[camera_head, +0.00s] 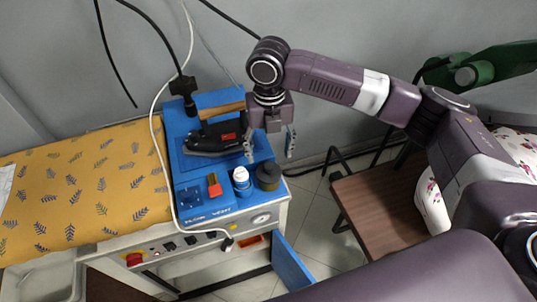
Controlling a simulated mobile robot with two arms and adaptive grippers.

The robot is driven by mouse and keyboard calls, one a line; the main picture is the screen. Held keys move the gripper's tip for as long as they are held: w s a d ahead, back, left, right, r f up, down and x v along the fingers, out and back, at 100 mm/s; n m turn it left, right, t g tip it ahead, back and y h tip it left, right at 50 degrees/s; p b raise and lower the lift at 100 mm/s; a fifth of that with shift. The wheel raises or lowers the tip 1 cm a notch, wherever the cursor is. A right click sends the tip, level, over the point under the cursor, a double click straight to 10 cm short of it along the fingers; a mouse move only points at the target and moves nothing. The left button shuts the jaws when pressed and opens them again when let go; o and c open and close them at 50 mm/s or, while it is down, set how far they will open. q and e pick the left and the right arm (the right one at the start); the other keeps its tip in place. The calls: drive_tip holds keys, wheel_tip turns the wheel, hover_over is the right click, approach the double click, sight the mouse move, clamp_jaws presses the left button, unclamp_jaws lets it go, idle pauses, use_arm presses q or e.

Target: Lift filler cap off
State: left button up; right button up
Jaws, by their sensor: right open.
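My right gripper (270,143) hangs fingers down over the right edge of the blue ironing unit (184,172). Its two fingers are spread apart with nothing between them. A dark olive round cap (268,174), which looks like the filler cap, sits at the unit's right front corner. In the picture it lies just below the fingertips, and they appear apart from it. Next to it on the left stands a blue bottle with a white top (241,178). My left gripper is not in view.
An iron with a wooden handle (222,109) rests on the blue top, close left of the gripper. A white hose (153,118) and black cable run nearby. A blue door (291,265) hangs open below. A brown table (383,207) stands right.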

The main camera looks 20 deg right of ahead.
sight(269, 166)
drive_tip(key=shift+w+d+f, duration=0.1)
drive_tip(key=shift+w+d, duration=0.05)
drive_tip(key=shift+w, duration=0.15)
drive_tip(key=shift+f, duration=0.3)
drive_tip(key=f+p, duration=0.1)
drive_tip(key=f, duration=0.1)
drive_tip(key=s+f+p, duration=0.1)
drive_tip(key=shift+a+f, duration=0.2)
drive_tip(key=shift+f, duration=0.2)
drive_tip(key=shift+w+f+p, duration=0.25)
drive_tip(key=shift+f+p, duration=0.05)
drive_tip(key=shift+f, duration=1.1)
drive_tip(key=c, duration=0.7)
drive_tip(key=shift+c, duration=1.2)
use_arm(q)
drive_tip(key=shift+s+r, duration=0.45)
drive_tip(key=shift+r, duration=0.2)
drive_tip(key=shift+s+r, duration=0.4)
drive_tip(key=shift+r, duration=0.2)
use_arm(e)
drive_tip(key=shift+r, duration=0.1)
